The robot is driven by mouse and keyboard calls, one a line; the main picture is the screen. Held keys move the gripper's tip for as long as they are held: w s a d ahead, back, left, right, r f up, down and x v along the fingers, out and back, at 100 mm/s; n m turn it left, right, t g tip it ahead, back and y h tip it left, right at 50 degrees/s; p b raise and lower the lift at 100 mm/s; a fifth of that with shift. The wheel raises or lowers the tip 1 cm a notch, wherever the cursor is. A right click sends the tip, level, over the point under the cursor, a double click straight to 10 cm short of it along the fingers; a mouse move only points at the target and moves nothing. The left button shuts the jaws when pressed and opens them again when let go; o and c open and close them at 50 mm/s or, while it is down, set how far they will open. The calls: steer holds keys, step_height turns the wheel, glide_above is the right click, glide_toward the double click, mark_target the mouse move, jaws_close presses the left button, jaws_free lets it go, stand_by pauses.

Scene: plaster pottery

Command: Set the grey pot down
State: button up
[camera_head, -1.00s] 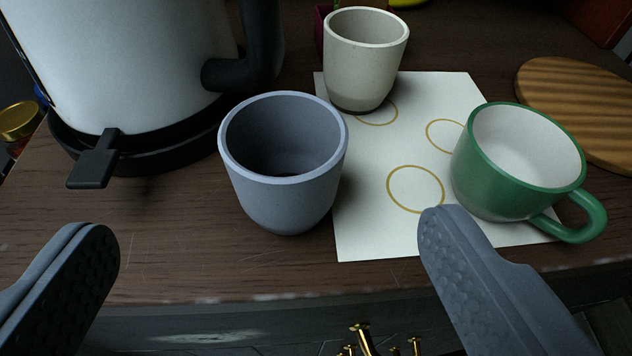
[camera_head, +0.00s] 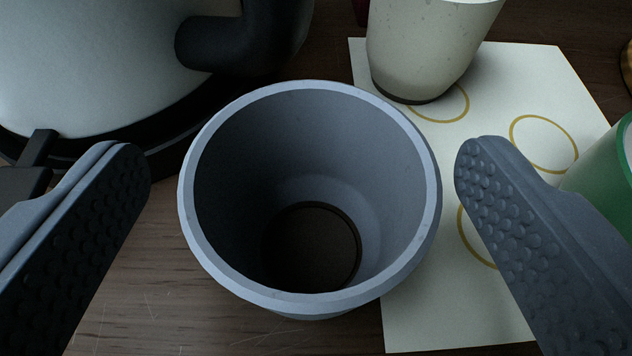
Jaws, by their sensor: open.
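The grey pot (camera_head: 405,262) stands upright on the wooden table, its mouth facing me. It is empty, with a dark round patch at the bottom. Its right side overlaps the left edge of the white sheet (camera_head: 440,310) in the picture. My gripper (camera_head: 305,160) is open, with one finger on each side of the pot. A gap shows between each fingertip and the pot's rim, so the fingers are apart from it. The sheet has several ochre rings; one ring is partly hidden behind my right finger.
A white kettle (camera_head: 90,60) with a black handle (camera_head: 250,40) stands close behind the pot at the left. A cream cup (camera_head: 425,45) stands on the sheet at the back. A green mug (camera_head: 605,175) is at the right edge, partly behind my right finger.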

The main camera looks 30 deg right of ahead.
mark_target(310, 132)
steer(key=shift+f+p+x, duration=0.25)
steer(key=shift+p+x, duration=0.05)
steer(key=shift+x, duration=1.6)
steer(key=shift+s, duration=0.15)
steer(key=c, duration=1.2)
steer(key=shift+r, duration=0.1)
steer(key=shift+r+b, duration=0.3)
steer(key=shift+r, duration=1.2)
steer(key=shift+s+a+r, duration=0.1)
steer(key=shift+s+r, duration=0.1)
steer(key=shift+s+a+r+b, duration=0.25)
steer(key=shift+s+a+b, duration=0.8)
steer(key=shift+s+a, duration=0.8)
steer(key=shift+s+a+r+b, duration=0.2)
steer(key=shift+s+a+b, duration=1.05)
steer(key=shift+s, duration=0.95)
steer(key=shift+s+a+r+b, duration=0.25)
steer(key=shift+s+a+b, duration=0.65)
steer(key=shift+s+a, duration=1)
